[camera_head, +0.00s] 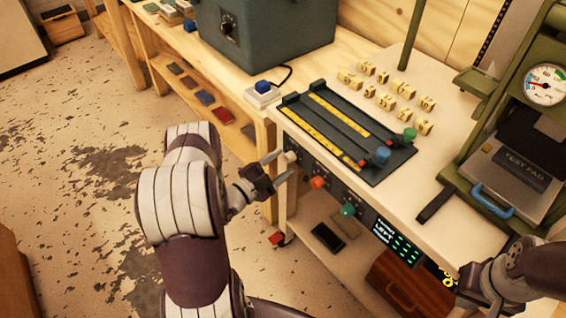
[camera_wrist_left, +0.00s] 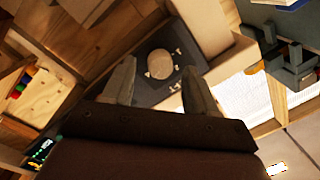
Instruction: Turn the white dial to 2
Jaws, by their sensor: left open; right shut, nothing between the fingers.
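The white dial (camera_head: 290,157) is at the left end of the front panel of the workbench. In the left wrist view it is a round cream knob (camera_wrist_left: 160,64) on a dark plate with small pale marks around it; I cannot read its setting. My left gripper (camera_head: 275,167) is open, just in front of the dial. In the left wrist view its two fingers (camera_wrist_left: 158,82) stand apart, with the dial ahead between them; contact does not show. My right gripper (camera_head: 468,284) is low at the right, away from the dial, its fingers largely hidden.
An orange knob (camera_head: 317,182) and a green knob (camera_head: 348,210) are along the same panel, right of the dial. A lit display (camera_head: 397,243) is further right. A dark slider board (camera_head: 345,130), yellow blocks (camera_head: 385,100) and a green gauge stand (camera_head: 520,110) occupy the bench top.

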